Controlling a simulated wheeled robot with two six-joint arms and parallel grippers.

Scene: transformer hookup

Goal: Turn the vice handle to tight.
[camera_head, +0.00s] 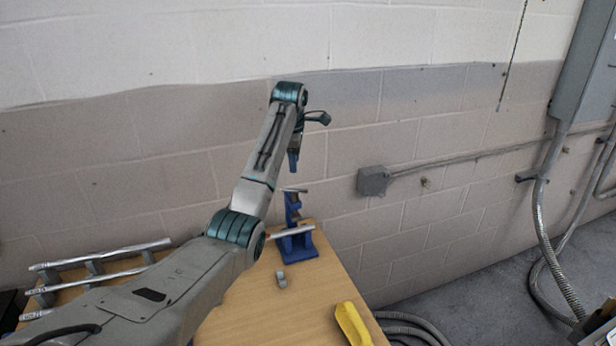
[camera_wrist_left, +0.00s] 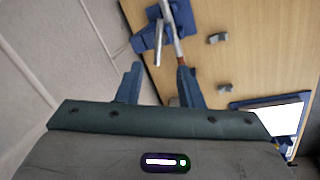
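The blue vice (camera_head: 297,246) stands on the far right part of the wooden table. Its handle (camera_head: 294,190) is a short grey bar at the top of the vice. In the wrist view the vice (camera_wrist_left: 146,43) shows at the top, with the handle (camera_wrist_left: 159,42) as a grey bar ahead of the fingers. A silver rod (camera_head: 290,232) lies across the vice jaws; whether it is clamped cannot be told. My left gripper (camera_head: 293,161) is above the vice, pointing down, apart from the handle. The wrist view shows its fingers (camera_wrist_left: 159,70) open with nothing between them.
Several silver rods (camera_head: 100,252) rest on grey stands at the left. A small grey block (camera_head: 281,280) and a yellow object (camera_head: 352,325) are on the table (camera_head: 245,310). A brick wall (camera_head: 230,150) with a conduit box (camera_head: 373,181) is behind.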

